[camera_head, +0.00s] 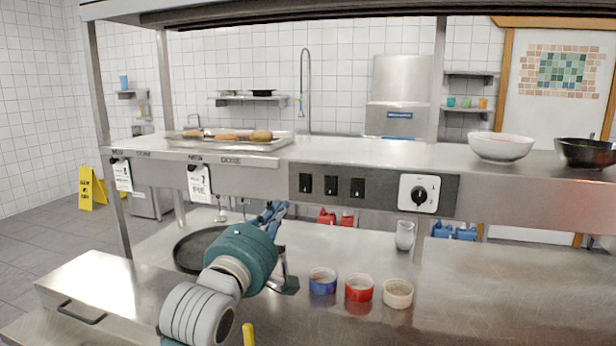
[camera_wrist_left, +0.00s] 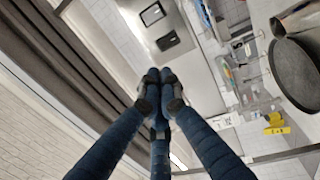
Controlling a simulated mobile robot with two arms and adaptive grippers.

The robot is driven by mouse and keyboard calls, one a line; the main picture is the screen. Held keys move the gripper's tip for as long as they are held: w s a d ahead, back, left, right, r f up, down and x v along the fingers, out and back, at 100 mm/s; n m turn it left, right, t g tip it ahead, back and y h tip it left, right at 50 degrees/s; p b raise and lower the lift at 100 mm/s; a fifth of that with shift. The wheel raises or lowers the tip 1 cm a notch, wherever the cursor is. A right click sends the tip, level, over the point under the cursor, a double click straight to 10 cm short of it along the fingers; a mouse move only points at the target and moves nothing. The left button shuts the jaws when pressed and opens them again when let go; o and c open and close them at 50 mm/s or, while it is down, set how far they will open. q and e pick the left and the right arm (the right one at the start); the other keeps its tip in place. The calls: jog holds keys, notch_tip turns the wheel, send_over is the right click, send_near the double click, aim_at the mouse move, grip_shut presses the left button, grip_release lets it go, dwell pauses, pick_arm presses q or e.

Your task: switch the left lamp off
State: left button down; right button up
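Three black rocker switches sit in a row on a dark panel on the front of the steel shelf: left (camera_head: 305,183), middle (camera_head: 331,185) and right (camera_head: 357,188). Their on or off positions are too small to tell. No lamp is clearly recognisable. My left gripper (camera_head: 277,212) is below and left of the switches, apart from them, with blue fingers raised. In the left wrist view its fingertips (camera_wrist_left: 160,80) are together, with nothing visible between them. My right gripper is out of view.
A black knob (camera_head: 419,194) on a white plate is right of the switches. Blue (camera_head: 322,282), red (camera_head: 359,289) and cream (camera_head: 398,294) bowls stand on the counter. A dark pan (camera_head: 192,252) lies behind my left arm. Paper tickets (camera_head: 199,185) hang from the shelf's left part.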

pick_arm(q)
jog(key=w, duration=0.1)
jog(key=p, duration=0.3)
send_near(305, 176)
jog(key=w, duration=0.1)
jog(key=p+x, duration=0.1)
jog(key=x, duration=0.4)
jog(key=shift+w+d+r+p, duration=0.1)
jog(key=shift+d+p, duration=0.05)
jog(key=shift+p, duration=0.2)
jog(key=shift+w+d, duration=0.1)
jog(key=shift+w, duration=0.25)
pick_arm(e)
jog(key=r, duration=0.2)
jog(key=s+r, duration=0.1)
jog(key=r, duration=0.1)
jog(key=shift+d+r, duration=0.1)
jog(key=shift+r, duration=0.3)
pick_arm(q)
jog(key=shift+w, duration=0.1)
